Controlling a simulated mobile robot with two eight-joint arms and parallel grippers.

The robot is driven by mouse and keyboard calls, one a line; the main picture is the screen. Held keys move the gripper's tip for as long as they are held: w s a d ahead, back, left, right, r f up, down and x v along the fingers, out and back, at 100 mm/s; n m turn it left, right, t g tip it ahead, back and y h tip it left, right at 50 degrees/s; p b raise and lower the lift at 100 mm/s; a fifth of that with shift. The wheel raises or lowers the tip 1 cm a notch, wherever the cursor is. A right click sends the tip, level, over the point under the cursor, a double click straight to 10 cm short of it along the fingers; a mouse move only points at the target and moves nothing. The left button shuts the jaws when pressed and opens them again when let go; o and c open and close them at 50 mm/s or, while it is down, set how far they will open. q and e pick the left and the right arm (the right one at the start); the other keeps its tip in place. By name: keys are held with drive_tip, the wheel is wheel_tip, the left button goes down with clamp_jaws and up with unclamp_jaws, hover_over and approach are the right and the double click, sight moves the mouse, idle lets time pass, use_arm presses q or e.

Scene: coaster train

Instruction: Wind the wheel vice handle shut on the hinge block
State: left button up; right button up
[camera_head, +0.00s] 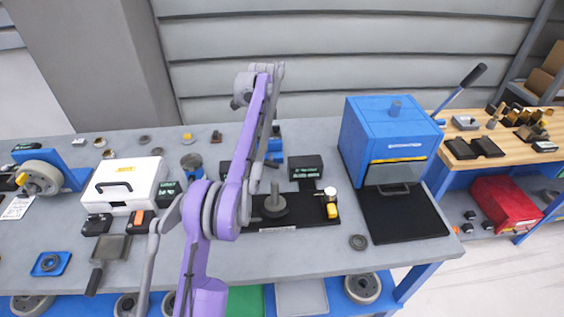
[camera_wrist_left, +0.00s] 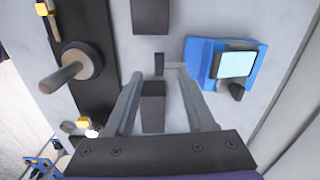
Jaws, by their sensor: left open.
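A blue fixture (camera_head: 76,180) at the far left holds a grey spoked wheel (camera_head: 40,178). I cannot tell whether it is the wheel vice, and I cannot pick out its handle or the hinge block for certain. My left gripper (camera_wrist_left: 161,78) is open over the bench in the left wrist view, with a dark block (camera_wrist_left: 152,108) below, seen between its fingers. A blue device with a pale screen (camera_wrist_left: 236,64) lies to the right of the fingers. In the head view my purple arm hides the gripper's tips. My right gripper is not in view.
A black mat (camera_head: 318,222) carries a grey disc with an upright post (camera_head: 273,203) and a yellow part (camera_head: 332,211). A blue press (camera_head: 385,135) stands right of it. A white case (camera_head: 125,182) and small dark parts lie left. Bare bench (camera_head: 330,258) shows in front.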

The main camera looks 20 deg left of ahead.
sight(264, 162)
use_arm(q)
drive_tip(key=shift+m, duration=0.5)
wheel_tip(264, 162, down, 9)
drive_tip(key=shift+s+a+f+b, duration=0.1)
drive_tip(key=shift+a+f+b, duration=0.1)
drive_tip(key=shift+b, duration=0.75)
drive_tip(key=shift+d+f, duration=0.1)
drive_tip(key=shift+f, duration=0.5)
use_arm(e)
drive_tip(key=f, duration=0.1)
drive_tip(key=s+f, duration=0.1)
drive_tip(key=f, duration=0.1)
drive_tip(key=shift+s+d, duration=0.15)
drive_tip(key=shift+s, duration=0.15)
use_arm(q)
clamp_jaws()
